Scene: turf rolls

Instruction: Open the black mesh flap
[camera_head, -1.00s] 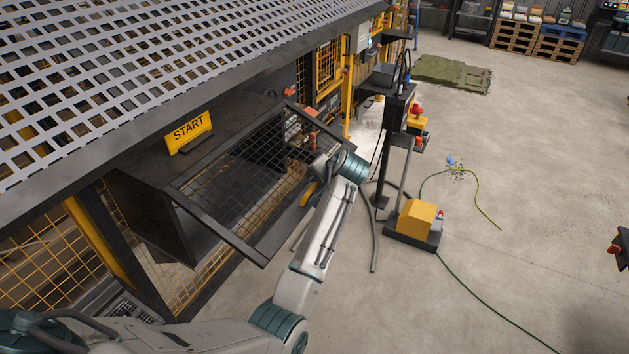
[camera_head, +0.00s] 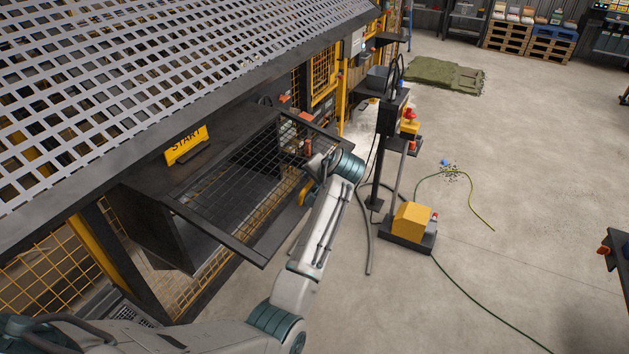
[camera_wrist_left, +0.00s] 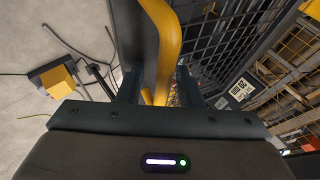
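The black mesh flap (camera_head: 236,192) is a dark framed grid at the front of a black box under the START sign. It stands tilted outward, away from the box, with the dark opening visible behind it. The flap's mesh also shows in the left wrist view (camera_wrist_left: 225,40). A curved yellow handle (camera_wrist_left: 166,40) is on the flap's outer side. My left gripper (camera_wrist_left: 160,88) has one finger on each side of this handle and appears shut on it. Finger contact is partly hidden. In the head view my left gripper (camera_head: 311,182) is at the flap's right edge. My right gripper is out of view.
The yellow START sign (camera_head: 186,145) sits on the box top, below a perforated metal canopy (camera_head: 150,70). A post with a yellow block (camera_head: 412,222) on its base stands right of my arm, with hoses on the floor. Open concrete floor lies further right.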

